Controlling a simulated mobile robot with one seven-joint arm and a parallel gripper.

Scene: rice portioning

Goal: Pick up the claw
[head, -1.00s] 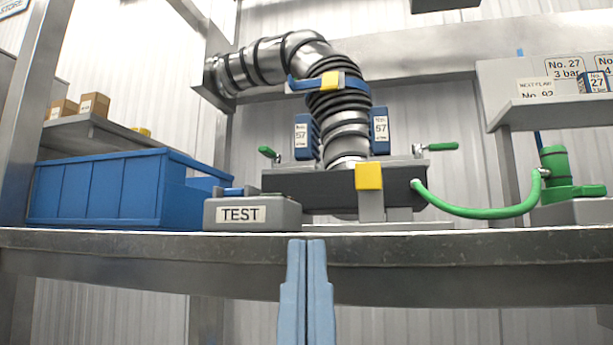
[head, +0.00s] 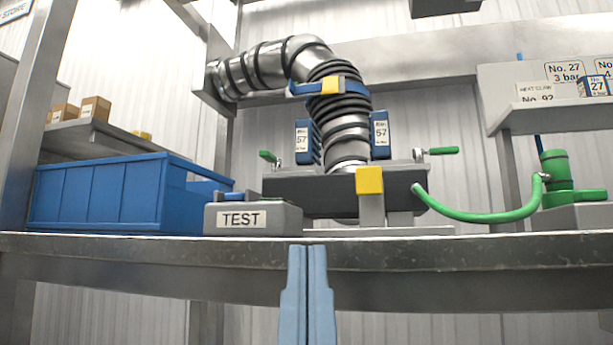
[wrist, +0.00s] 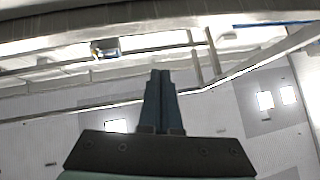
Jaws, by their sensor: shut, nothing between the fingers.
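My gripper (head: 307,247) is shut and empty, upright in front of the bench's front edge. It also shows shut in the wrist view (wrist: 160,73), with nothing between its fingers. Two blue blocks marked 57, the left one (head: 303,143) and the right one (head: 380,134), sit on either side of a ribbed metal hose (head: 347,132). A blue block marked 27 (head: 593,86) sits on the right shelf, near a label that seems to read "NEXT CLAW". I cannot tell which piece is the claw. My gripper is apart from all of these.
The bench edge (head: 150,249) crosses behind my gripper. On the bench stand a blue bin (head: 95,197), a grey TEST box (head: 285,217), a dark clamp base with a yellow block (head: 369,180), and a green hose (head: 470,216) running to a green fitting (head: 555,175).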

